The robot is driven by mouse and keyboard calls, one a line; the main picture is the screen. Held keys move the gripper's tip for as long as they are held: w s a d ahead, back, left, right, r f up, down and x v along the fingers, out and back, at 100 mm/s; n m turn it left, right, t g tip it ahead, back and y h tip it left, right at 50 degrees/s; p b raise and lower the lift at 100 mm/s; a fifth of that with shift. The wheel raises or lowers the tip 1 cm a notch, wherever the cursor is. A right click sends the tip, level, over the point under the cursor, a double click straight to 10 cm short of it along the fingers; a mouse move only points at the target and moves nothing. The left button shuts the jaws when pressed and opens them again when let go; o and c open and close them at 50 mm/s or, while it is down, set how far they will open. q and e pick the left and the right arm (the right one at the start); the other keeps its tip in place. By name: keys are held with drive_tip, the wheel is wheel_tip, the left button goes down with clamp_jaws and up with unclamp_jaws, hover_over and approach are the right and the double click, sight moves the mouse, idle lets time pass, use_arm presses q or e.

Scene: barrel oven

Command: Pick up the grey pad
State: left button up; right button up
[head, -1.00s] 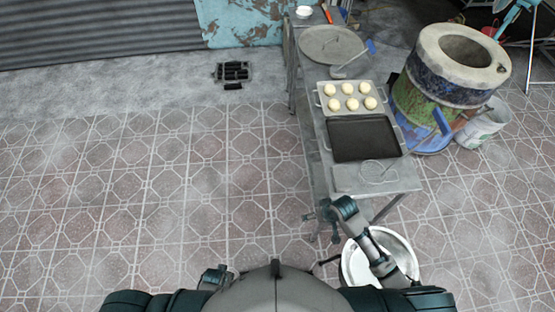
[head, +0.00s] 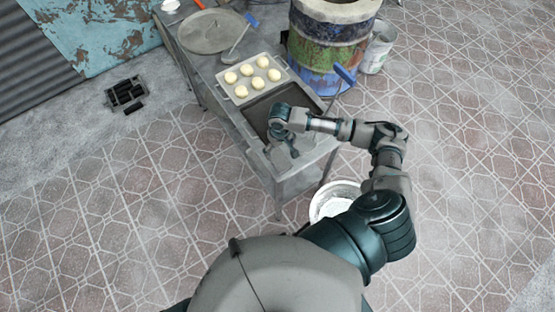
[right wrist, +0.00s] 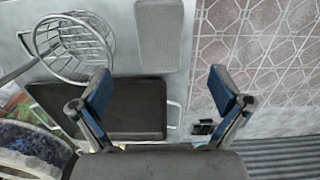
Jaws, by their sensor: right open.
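The grey pad (right wrist: 158,36) is a flat rectangle lying on the table, at the top of the right wrist view. In the head view, my right arm partly covers that end of the table, and I cannot clearly pick the pad out. My right gripper (head: 283,148) is above the near end of the table. In the right wrist view the right gripper (right wrist: 163,92) is open and empty, its blue-padded fingers wide apart. The pad appears beyond the fingertips, not between them. My left gripper is not in view.
A wire strainer (right wrist: 72,45) and a dark tray (right wrist: 145,108) lie beside the pad. A tray of pale buns (head: 241,91) and a round lid (head: 210,30) are farther back. The barrel oven (head: 329,45) stands right of the table. A white bucket (head: 318,207) is by the near end.

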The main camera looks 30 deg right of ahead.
sight(279, 159)
drive_tip(key=f, duration=0.3)
drive_tip(key=shift+w+d+f, duration=0.2)
drive_tip(key=shift+d+f, duration=0.1)
drive_tip(key=shift+d, duration=0.1)
drive_tip(key=shift+s+d+f, duration=0.1)
drive_tip(key=shift+d+f, duration=0.05)
drive_tip(key=shift+f, duration=0.4)
drive_tip(key=f, duration=0.1)
drive_tip(key=a+f, duration=0.1)
drive_tip(key=f, duration=0.2)
drive_tip(key=shift+a+f, duration=0.25)
drive_tip(key=shift+f, duration=0.15)
drive_tip(key=shift+d, duration=0.2)
drive_tip(key=shift+c, duration=1.2)
drive_tip(key=shift+d, duration=0.2)
drive_tip(key=c, duration=0.8)
drive_tip(key=shift+c, duration=1)
drive_tip(key=shift+a, duration=0.1)
